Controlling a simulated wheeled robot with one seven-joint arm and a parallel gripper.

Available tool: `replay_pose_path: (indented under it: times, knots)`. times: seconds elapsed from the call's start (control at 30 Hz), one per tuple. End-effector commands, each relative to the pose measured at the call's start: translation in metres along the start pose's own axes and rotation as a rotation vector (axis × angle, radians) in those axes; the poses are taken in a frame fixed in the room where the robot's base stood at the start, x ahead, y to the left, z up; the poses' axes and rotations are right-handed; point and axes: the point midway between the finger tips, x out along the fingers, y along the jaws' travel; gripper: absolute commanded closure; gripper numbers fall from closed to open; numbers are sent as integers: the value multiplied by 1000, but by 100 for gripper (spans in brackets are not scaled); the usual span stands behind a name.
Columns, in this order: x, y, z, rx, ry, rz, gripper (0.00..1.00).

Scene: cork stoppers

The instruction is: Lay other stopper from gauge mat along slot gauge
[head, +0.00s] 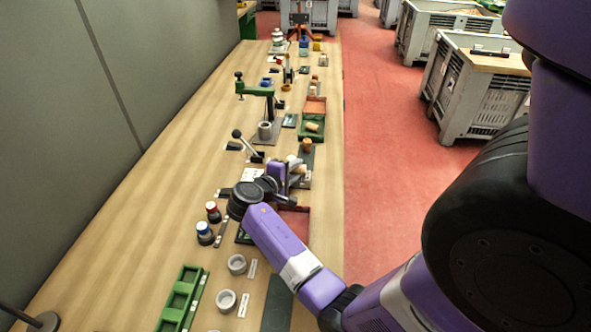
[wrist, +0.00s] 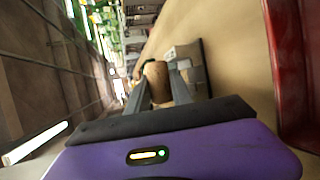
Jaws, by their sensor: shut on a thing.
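In the wrist view my gripper (wrist: 160,88) is shut on a tan cork stopper (wrist: 157,78), which sits between the two grey fingers. In the head view my gripper (head: 292,168) is over the middle of the bench, by a dark grey mat (head: 304,172); the hand partly hides what is there. A grey block (wrist: 184,54) stands just beyond the fingers in the wrist view; I cannot tell whether it is the slot gauge. Another cork (head: 306,145) stands at the far end of the dark mat, beyond my gripper.
A green tray (head: 313,137) with a cork lying in it and a reddish tray (head: 315,105) are farther back. A lever tool (head: 245,142) and a green press (head: 255,91) stand to the left. A red tray (head: 301,228) is nearer, partly behind my arm.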

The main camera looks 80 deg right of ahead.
Motion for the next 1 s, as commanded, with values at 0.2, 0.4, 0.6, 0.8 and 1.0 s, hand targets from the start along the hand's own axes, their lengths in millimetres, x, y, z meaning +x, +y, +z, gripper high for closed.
replay_pose_path:
  times: [0.2,0.4,0.6,0.8,1.0]
  knots:
    - [0,0,0,0,0,0,100]
    - [0,-1,0,0,0,0,100]
    - [1,-3,0,0,0,0,100]
    - [2,-5,-1,0,0,0,100]
    - [3,-7,-1,0,0,0,100]
